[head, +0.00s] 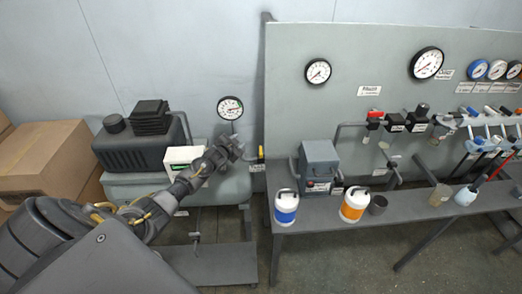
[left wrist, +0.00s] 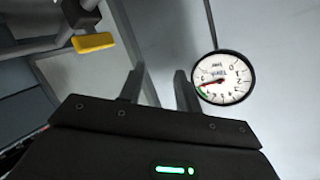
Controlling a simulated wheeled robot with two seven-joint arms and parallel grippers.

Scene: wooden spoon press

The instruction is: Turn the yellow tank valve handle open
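The yellow tank valve handle (head: 261,153) is a small yellow piece on the pipe just left of the grey panel's edge. It also shows in the left wrist view as a yellow bar (left wrist: 94,42) at the upper left, on a dark fitting. My left gripper (head: 235,146) is just left of the handle in the head view, in front of the tank. In the left wrist view its two fingers (left wrist: 159,82) are apart with nothing between them, and the handle lies outside them to the left. My right gripper is not in view.
A round gauge (head: 230,107) stands above the gripper. A black compressor (head: 125,150) and a white-green box (head: 184,155) sit on the tank (head: 232,186). Right of the handle are the grey panel (head: 285,90) and a bench (head: 300,218) with a grey box (head: 319,160) and bottles.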

